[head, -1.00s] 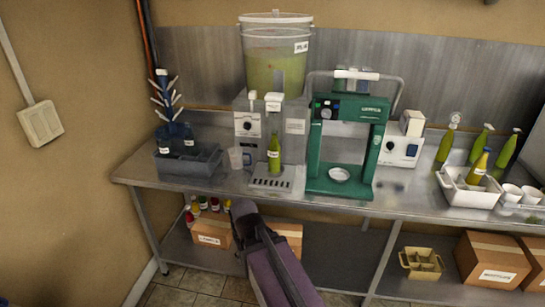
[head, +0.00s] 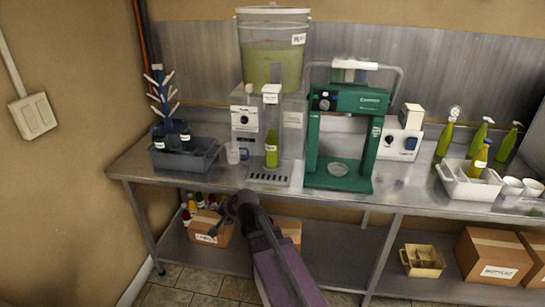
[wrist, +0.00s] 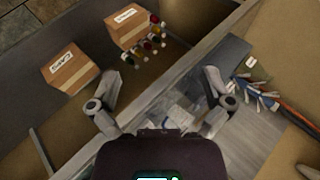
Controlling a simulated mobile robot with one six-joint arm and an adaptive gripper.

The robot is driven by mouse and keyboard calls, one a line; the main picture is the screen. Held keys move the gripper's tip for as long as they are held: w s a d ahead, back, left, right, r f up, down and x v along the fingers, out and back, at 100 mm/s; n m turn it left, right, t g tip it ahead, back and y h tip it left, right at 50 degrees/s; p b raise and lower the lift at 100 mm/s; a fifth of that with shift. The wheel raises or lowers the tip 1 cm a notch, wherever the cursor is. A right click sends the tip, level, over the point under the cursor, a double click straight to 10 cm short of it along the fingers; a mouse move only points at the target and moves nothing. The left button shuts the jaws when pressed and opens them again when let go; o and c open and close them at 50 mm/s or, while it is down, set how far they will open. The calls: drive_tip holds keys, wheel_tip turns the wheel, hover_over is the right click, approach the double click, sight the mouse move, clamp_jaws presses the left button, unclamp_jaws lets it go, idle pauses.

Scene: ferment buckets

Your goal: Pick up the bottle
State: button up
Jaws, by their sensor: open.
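A green bottle with a pale label (head: 271,152) stands upright on the drip tray of the grey filling machine (head: 243,120). Other green bottles (head: 445,138) stand at the right of the counter, and one with a yellow top (head: 480,158) is in a white bin (head: 462,190). Small bottles with coloured caps (head: 197,203) stand on the lower shelf; they also show in the wrist view (wrist: 145,42). My gripper (head: 235,205) is open and empty, in front of the counter edge and lower than the standing green bottle. In the wrist view its fingers (wrist: 160,88) are spread wide.
A green bench machine (head: 345,140) stands right of the filler. Cardboard boxes (head: 210,230) sit on the lower shelf. The counter's front edge is near my gripper.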

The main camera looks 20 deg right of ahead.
drive_tip(key=w+d+r+m+t+b, duration=0.25)
drive_tip(key=w+m+t, duration=0.25)
drive_tip(key=w+m, duration=0.25)
drive_tip(key=m+t+h+b, duration=0.3)
drive_tip(key=m+h+b, duration=0.3)
drive_tip(key=m+h, duration=1.4)
approach(271, 153)
drive_tip(key=shift+s+d+r+m+y, duration=0.2)
drive_tip(key=shift+s+r+m+y, duration=0.3)
drive_tip(key=shift+m+y, duration=0.55)
drive_tip(key=shift+s+d+r+m+y, duration=0.2)
drive_tip(key=shift+s+r+m+y, duration=0.3)
drive_tip(key=shift+m+y, duration=0.45)
drive_tip(key=shift+s+d+r+m+y, duration=0.2)
drive_tip(key=shift+s+r+m+y, duration=0.15)
drive_tip(key=shift+r+m+y, duration=0.55)
drive_tip(key=shift+w+f, duration=0.1)
drive_tip(key=shift+f, duration=0.1)
drive_tip(key=shift+x, duration=4.2)
drive_tip(key=shift+f, duration=0.15)
drive_tip(key=shift+x, duration=2.65)
drive_tip(key=shift+f, duration=0.15)
